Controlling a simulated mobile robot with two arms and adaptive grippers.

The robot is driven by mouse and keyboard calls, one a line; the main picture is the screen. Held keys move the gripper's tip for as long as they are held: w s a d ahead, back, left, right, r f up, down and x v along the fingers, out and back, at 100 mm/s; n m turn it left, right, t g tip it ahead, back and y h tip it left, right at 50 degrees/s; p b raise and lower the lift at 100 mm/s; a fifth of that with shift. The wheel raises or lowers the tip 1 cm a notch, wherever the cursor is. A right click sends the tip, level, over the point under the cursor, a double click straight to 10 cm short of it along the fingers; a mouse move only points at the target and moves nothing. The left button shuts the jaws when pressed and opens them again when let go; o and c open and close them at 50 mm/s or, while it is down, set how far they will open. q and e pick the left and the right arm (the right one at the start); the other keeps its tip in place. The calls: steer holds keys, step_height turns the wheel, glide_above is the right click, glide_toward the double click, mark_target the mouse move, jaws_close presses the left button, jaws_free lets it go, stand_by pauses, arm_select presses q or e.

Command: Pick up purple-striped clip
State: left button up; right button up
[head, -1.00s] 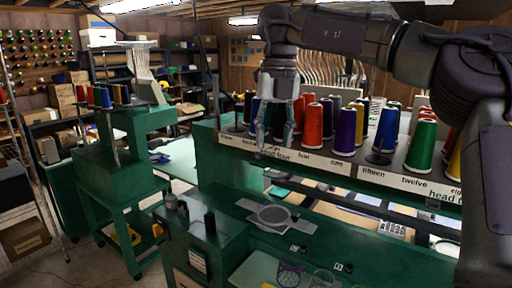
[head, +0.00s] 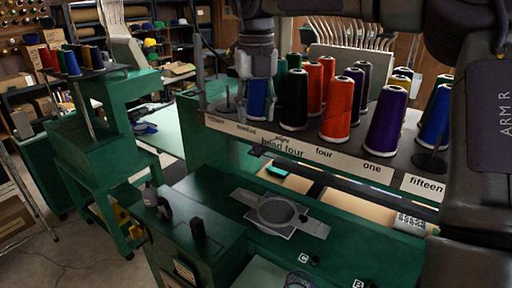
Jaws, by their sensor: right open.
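I cannot make out a purple-striped clip in the head view. My right gripper (head: 257,88) hangs at the upper middle, fingers pointing down, open, with nothing seen held between them. It overlaps a blue thread spool (head: 257,106) on the spool shelf; I cannot tell whether it touches. My right arm comes in from the right and covers the upper right of the picture. My left gripper is out of view.
Large thread spools, including an orange one (head: 338,108) and a purple one (head: 386,120), crowd the labelled shelf (head: 330,156). Below, a grey hoop frame (head: 277,213) lies on the green machine bed. A mesh cup (head: 298,281) stands at the bottom edge, partly cut off.

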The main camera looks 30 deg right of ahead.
mark_target(258, 148)
steer(key=f, duration=0.2)
steer(key=shift+w+d+f+p, duration=0.2)
steer(key=shift+d+f+p, duration=0.1)
steer(key=shift+d+f, duration=0.1)
steer(key=shift+w+d+f+p, duration=0.2)
steer(key=shift+w+f+p, duration=0.15)
steer(key=shift+f, duration=0.3)
steer(key=shift+s+a+f+p, duration=0.1)
steer(key=shift+s+f+p, duration=0.05)
steer(key=shift+f+p, duration=0.35)
steer(key=shift+s+a+f+p, duration=0.1)
steer(key=shift+f+p, duration=0.3)
steer(key=shift+p, duration=0.2)
step_height(258, 148, down, 3)
steer(key=shift+d+r+p, duration=0.1)
steer(key=shift+d+p, duration=0.05)
steer(key=shift+p, duration=0.2)
steer(key=shift+w, duration=0.1)
steer(key=c, duration=0.7)
steer(key=shift+c, duration=0.5)
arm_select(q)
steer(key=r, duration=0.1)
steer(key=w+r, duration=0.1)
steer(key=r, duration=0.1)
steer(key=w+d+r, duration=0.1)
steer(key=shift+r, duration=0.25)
